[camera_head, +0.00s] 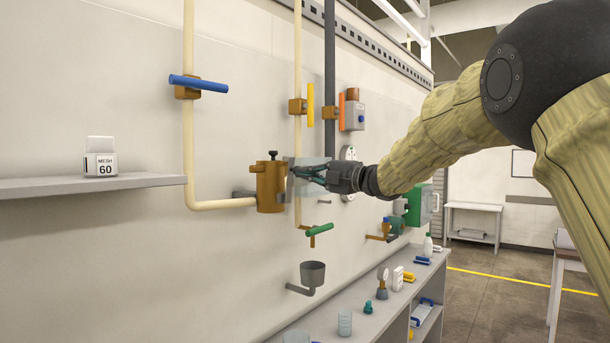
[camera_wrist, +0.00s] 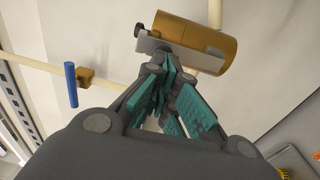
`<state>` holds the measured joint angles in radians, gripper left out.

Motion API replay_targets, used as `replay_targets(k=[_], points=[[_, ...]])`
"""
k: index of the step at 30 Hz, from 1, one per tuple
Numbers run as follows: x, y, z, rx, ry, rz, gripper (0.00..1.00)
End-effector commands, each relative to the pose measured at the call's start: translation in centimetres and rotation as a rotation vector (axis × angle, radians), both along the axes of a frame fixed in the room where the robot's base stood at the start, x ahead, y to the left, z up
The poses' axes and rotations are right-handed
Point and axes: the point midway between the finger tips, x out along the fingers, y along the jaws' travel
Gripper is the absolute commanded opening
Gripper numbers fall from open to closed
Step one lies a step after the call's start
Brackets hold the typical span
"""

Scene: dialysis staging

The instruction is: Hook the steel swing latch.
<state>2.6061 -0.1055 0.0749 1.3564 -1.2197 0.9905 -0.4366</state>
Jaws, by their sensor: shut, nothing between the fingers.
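A brass-coloured canister (camera_head: 270,188) with a dark knob (camera_head: 273,155) on top is fixed to the wall pipe. It also shows in the wrist view (camera_wrist: 215,42). A flat grey plate (camera_wrist: 180,48) lies along its side there, close to my fingertips. In the head view a pale plate (camera_head: 322,161) stands beside the canister, behind my fingers. I cannot tell if this plate is the steel swing latch; no latch is clearly seen. My gripper (camera_head: 294,172) is shut and empty at the canister's right side; its fingertips (camera_wrist: 168,67) are near the plate. Contact is unclear.
Pipes with a blue handle (camera_head: 198,83), a yellow handle (camera_head: 310,104) and a green handle (camera_head: 319,229) surround the canister. A grey funnel cup (camera_head: 312,274) is below. A shelf (camera_head: 80,187) juts out at left. A bench (camera_head: 365,322) with small items runs below.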

Motion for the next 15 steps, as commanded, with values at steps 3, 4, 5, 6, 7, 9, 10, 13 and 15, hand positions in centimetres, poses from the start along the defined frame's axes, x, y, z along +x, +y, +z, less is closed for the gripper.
replay_targets(k=[3, 4, 5, 6, 7, 9, 10, 13, 15], points=[[-0.9, -1.4, -0.5, -0.002, 0.001, 0.002, 0.0], [-1.1, -1.8, -0.5, -0.003, 0.001, 0.003, 0.0], [-1.4, -2.4, -0.6, -0.001, 0.0, 0.001, 0.0], [-1.8, -3.1, -0.7, -0.001, 0.0, 0.0, 0.0], [-2.1, -3.5, -0.7, -0.002, 0.0, 0.0, 0.0], [-2.8, -4.5, -0.8, -0.002, 0.0, 0.003, 0.0], [-3.1, -5.0, -0.8, -0.002, 0.0, 0.003, 0.0], [-4.0, -6.5, -0.9, -0.002, 0.001, 0.003, 0.0], [-4.6, -7.3, -0.9, 0.0, 0.001, 0.005, 0.0]])
